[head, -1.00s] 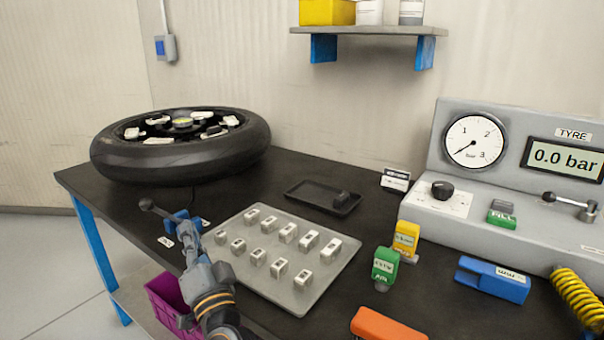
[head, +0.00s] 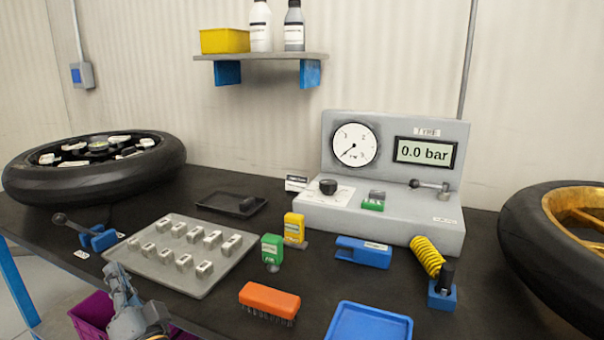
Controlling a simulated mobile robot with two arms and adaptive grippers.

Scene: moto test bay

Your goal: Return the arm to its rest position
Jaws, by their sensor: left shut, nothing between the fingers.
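My left gripper (head: 117,277) is low at the left in the head view, at the front edge of the dark workbench (head: 330,275). It is shut and empty, just in front of the grey tray of small numbered blocks (head: 205,288). It appears apart from the blocks. My left arm runs down out of the picture at the bottom. My right gripper is not in view.
A blue lever device (head: 99,238) stands left of the tray. Green (head: 272,250) and yellow (head: 294,228) blocks, an orange brush (head: 269,299) and a blue tray (head: 368,322) stand on the bench. Tyres lie left (head: 95,178) and right (head: 530,230). A purple crate (head: 90,315) is below.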

